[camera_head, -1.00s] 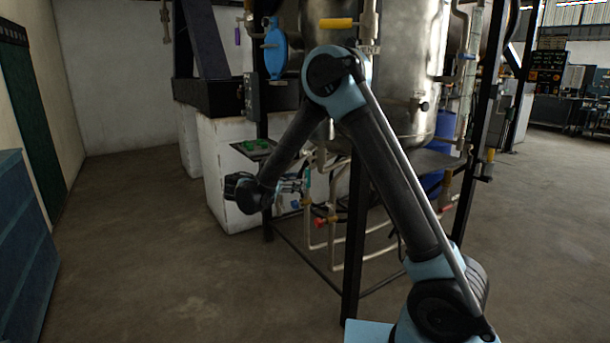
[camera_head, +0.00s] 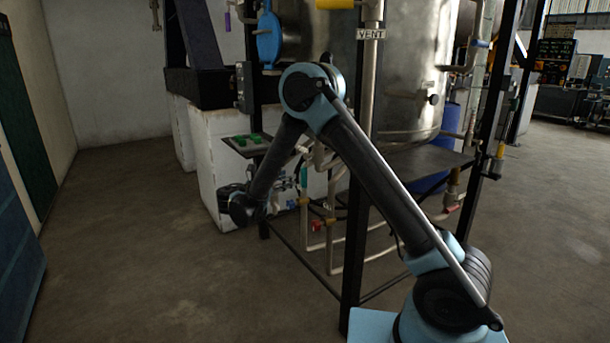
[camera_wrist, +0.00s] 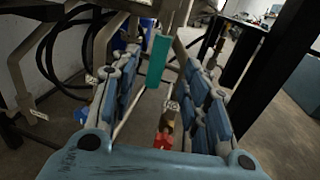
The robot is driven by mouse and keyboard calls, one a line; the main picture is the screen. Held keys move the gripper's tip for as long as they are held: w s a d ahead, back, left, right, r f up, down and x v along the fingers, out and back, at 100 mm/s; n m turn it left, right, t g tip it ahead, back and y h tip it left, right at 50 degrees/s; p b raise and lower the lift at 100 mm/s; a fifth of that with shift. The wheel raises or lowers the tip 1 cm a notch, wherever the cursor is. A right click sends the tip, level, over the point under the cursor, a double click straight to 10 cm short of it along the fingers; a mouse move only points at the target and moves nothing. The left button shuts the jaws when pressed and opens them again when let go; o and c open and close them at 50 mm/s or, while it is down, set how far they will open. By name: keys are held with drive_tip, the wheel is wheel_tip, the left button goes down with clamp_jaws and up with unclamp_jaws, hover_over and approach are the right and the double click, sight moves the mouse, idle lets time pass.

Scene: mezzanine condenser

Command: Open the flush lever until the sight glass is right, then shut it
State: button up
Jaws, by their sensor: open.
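A teal upright handle (camera_wrist: 158,60) stands between the fingers of my gripper (camera_wrist: 162,75) in the wrist view; it looks like a lever, but no label is readable. The fingers are spread on either side of it with gaps showing. In the head view my gripper (camera_head: 284,186) is partly hidden by my arm, and the teal handle (camera_head: 303,177) shows beside it. A red handle on a brass valve (camera_wrist: 163,139) lies lower, between the fingers. I cannot make out a sight glass with certainty; a pale upright tube (camera_head: 474,85) stands right of the tank.
The steel tank (camera_head: 412,70) and its pipes stand in a black frame (camera_head: 354,240). A sign reading VENT (camera_head: 370,34) is on a pipe. A white block (camera_head: 222,160) stands behind my gripper. Black hoses (camera_wrist: 62,50) hang at left in the wrist view. The left floor is clear.

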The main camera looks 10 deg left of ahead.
sight(302, 173)
drive_tip(key=x, duration=1)
drive_tip(key=shift+w+d, duration=0.15)
drive_tip(key=shift+w, duration=0.1)
drive_tip(key=shift+c, duration=0.4)
clamp_jaws()
